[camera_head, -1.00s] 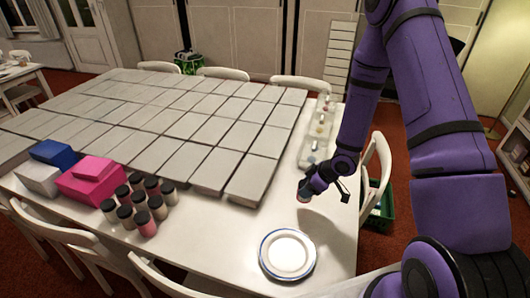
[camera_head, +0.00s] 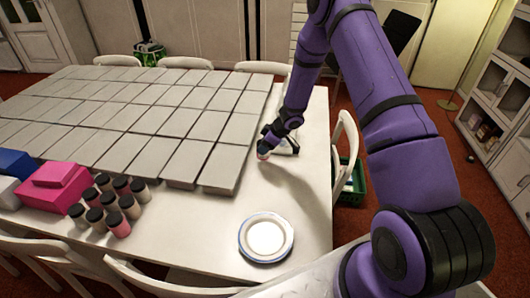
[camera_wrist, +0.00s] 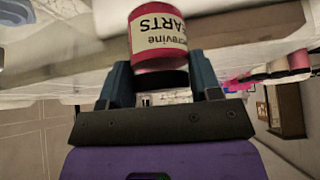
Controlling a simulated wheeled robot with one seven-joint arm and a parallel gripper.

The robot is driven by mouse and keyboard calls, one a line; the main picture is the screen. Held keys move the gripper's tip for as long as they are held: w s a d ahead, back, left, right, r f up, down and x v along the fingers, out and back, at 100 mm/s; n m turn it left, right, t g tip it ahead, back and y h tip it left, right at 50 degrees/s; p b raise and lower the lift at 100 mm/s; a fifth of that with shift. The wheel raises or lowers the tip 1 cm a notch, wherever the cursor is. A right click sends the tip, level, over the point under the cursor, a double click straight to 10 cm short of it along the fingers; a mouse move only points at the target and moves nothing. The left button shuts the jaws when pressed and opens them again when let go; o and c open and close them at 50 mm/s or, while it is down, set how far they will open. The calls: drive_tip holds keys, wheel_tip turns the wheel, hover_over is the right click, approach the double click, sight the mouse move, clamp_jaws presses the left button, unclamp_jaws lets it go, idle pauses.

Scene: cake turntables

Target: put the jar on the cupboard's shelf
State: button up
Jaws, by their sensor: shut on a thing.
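My gripper (camera_head: 265,146) is shut on a jar (camera_wrist: 163,35), held above the white table's right part. In the wrist view the jar is red with a cream label and a dark lid, and the two blue fingers (camera_wrist: 161,80) grip its lid end. In the head view the held jar (camera_head: 262,154) is small and partly hidden by the gripper. The cupboard (camera_head: 497,112) stands at the far right, away from the gripper, with open compartments. Small items (camera_head: 486,132) sit in one lower compartment.
The white table (camera_head: 205,228) holds grey slabs (camera_head: 150,110), several other jars (camera_head: 112,205), a pink box (camera_head: 55,183) and a blue-rimmed plate (camera_head: 266,238). A white chair (camera_head: 346,145) and a green crate (camera_head: 353,184) stand right of the table. Red floor is open before the cupboard.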

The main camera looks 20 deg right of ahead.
drive_tip(key=shift+f, duration=1.7)
drive_tip(key=shift+s+f, duration=0.1)
drive_tip(key=shift+f, duration=0.05)
drive_tip(key=o, duration=1.1)
drive_tip(key=shift+c, duration=0.2)
